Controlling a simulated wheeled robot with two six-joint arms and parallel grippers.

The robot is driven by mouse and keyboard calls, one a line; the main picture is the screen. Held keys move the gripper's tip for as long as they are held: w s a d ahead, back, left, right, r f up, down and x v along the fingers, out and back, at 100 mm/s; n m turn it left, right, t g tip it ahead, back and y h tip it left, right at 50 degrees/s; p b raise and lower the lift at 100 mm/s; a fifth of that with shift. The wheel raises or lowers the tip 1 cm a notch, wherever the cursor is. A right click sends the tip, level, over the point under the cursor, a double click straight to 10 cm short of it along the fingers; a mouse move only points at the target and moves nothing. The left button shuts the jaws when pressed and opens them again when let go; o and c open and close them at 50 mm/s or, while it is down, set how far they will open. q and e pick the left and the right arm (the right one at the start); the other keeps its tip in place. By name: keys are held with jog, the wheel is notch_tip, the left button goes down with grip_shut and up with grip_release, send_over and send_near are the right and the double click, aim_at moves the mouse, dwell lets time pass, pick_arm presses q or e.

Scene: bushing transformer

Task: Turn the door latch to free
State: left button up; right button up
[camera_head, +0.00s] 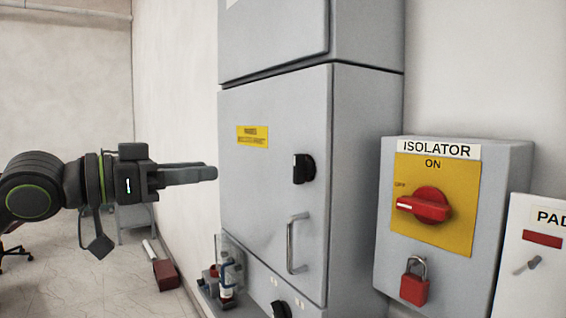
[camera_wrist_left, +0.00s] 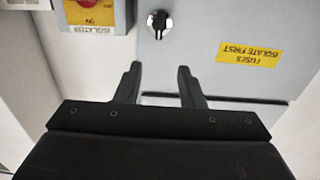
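The door latch (camera_head: 303,168) is a black knob on the grey cabinet door (camera_head: 275,110), above a metal pull handle (camera_head: 292,243). The door looks shut. In the left wrist view, which is upside down, the latch (camera_wrist_left: 157,24) shows with a pale face and a dark bar, beyond the fingertips. My left gripper (camera_head: 212,172) reaches in from the left, pointing right, in front of the door and apart from the latch. Its fingers (camera_wrist_left: 159,68) are spread with nothing between them. My right gripper is out of view.
An isolator box (camera_head: 383,195) with a red rotary handle (camera_head: 427,205) pointing left to OFF and a red padlock (camera_head: 414,284) stands right of the cabinet. A yellow fuse label (camera_head: 252,136) is on the door. A clear-walled holder (camera_head: 229,270) sits low at the left. The space before the door looks free.

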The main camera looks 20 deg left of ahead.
pick_arm(q)
jog(key=d+p, duration=0.1)
jog(key=p, duration=0.6)
send_near(294, 162)
jog(key=p+x, duration=0.3)
jog(key=x, duration=0.4)
jog(key=shift+d+r, duration=0.1)
jog(key=shift+p+x, duration=0.35)
jog(key=shift+x, duration=0.8)
jog(key=shift+c, duration=0.2)
jog(key=c, duration=0.7)
jog(key=shift+o, duration=0.2)
